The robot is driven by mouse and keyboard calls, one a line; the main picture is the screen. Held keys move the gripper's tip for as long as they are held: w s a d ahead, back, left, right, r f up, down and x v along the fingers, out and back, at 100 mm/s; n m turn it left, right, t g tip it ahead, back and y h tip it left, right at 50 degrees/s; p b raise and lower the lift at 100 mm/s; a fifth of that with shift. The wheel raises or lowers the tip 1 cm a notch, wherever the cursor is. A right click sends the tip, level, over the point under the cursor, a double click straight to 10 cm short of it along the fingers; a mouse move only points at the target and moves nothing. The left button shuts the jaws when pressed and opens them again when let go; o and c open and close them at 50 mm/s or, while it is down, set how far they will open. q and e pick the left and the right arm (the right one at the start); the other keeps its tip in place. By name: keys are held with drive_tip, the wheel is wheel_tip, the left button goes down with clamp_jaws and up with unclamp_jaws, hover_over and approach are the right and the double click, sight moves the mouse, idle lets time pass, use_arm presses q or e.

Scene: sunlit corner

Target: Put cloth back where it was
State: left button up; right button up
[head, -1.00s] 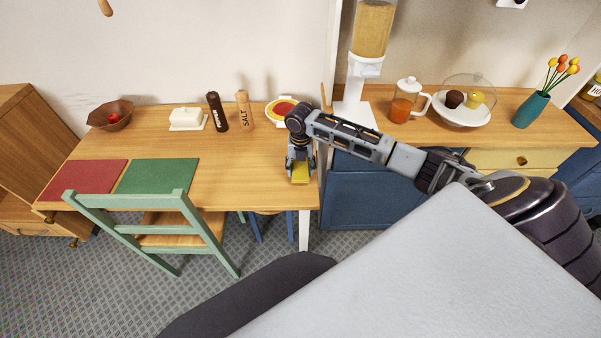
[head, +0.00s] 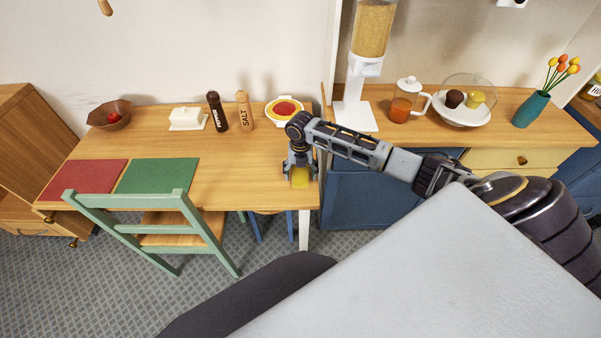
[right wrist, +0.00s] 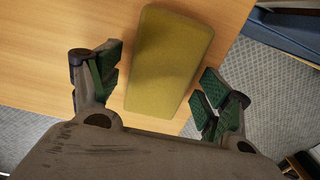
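The cloth (head: 300,178) is a flat yellow pad with rounded corners, lying on the wooden table near its front right edge. It fills the middle of the right wrist view (right wrist: 170,60). My right gripper (head: 300,170) is above the cloth. In the right wrist view the gripper (right wrist: 160,84) is open, with one green-padded finger on each side of the cloth and a gap to each. Part of the cloth is hidden behind my gripper in the head view. My left gripper is not in view.
The table (head: 240,180) carries a bowl of red soup (head: 285,109), salt (head: 243,110) and pepper (head: 217,111) mills, a butter dish (head: 187,119), and red (head: 85,178) and green (head: 158,175) mats. A green chair (head: 150,228) stands in front. A cereal dispenser (head: 355,116) stands right.

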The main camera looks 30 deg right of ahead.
sight(301, 173)
drive_tip(key=shift+r, duration=0.15)
wheel_tip(301, 173, up, 12)
idle(1.0)
drive_tip(key=shift+d, duration=0.1)
idle(0.4)
